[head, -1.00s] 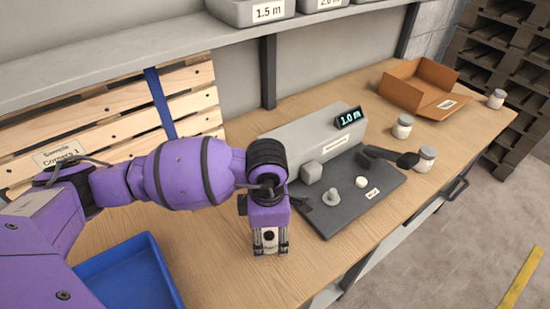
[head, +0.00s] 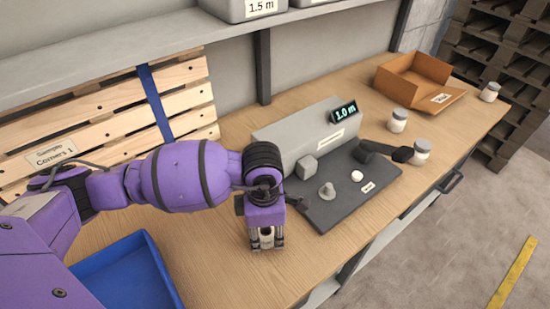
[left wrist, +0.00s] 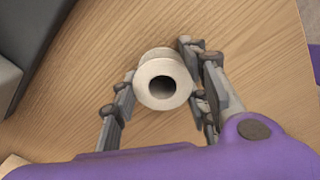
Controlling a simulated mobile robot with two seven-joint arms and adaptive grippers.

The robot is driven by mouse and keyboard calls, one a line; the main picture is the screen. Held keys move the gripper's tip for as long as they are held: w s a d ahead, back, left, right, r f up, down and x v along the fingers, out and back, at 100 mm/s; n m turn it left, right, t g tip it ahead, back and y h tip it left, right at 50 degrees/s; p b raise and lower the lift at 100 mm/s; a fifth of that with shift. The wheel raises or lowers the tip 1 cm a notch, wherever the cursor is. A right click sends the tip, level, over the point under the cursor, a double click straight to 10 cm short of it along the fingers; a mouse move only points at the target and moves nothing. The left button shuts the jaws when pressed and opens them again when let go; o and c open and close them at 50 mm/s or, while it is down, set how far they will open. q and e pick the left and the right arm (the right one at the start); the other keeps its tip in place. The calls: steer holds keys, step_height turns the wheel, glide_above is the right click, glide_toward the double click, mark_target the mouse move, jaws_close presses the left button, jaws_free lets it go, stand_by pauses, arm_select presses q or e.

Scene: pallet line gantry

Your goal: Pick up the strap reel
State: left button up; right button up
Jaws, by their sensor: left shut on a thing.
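The strap reel (left wrist: 162,83) is a cream-white spool with a dark centre hole. In the left wrist view it sits between the two fingers of my left gripper (left wrist: 162,95), which is shut on its sides. In the head view my left gripper (head: 266,239) points down at the wooden bench, left of the grey machine, and the fingers mostly hide the reel. I cannot tell whether the reel touches the bench. My right gripper is not in view.
A grey machine (head: 300,132) with a 1.0 m display and dark base plate stands right of the gripper. A blue tray (head: 150,262) lies front left. White-lidded jars (head: 397,121) and an open cardboard box (head: 415,82) stand further right. Bare bench surrounds the gripper.

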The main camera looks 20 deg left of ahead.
arm_select(q)
steer(key=shift+w+r, duration=0.1)
steer(key=shift+r, duration=0.45)
step_height(320, 180, up, 2)
steer(key=shift+r, duration=0.25)
steer(key=s+a+r+p, duration=0.1)
steer(key=s+r+p, duration=0.1)
steer(key=s+r, duration=0.2)
steer(key=s+r+p, duration=0.2)
steer(key=s+r, duration=0.3)
steer(key=s, duration=0.5)
steer(key=shift+a+r, duration=0.2)
steer(key=shift+a, duration=0.2)
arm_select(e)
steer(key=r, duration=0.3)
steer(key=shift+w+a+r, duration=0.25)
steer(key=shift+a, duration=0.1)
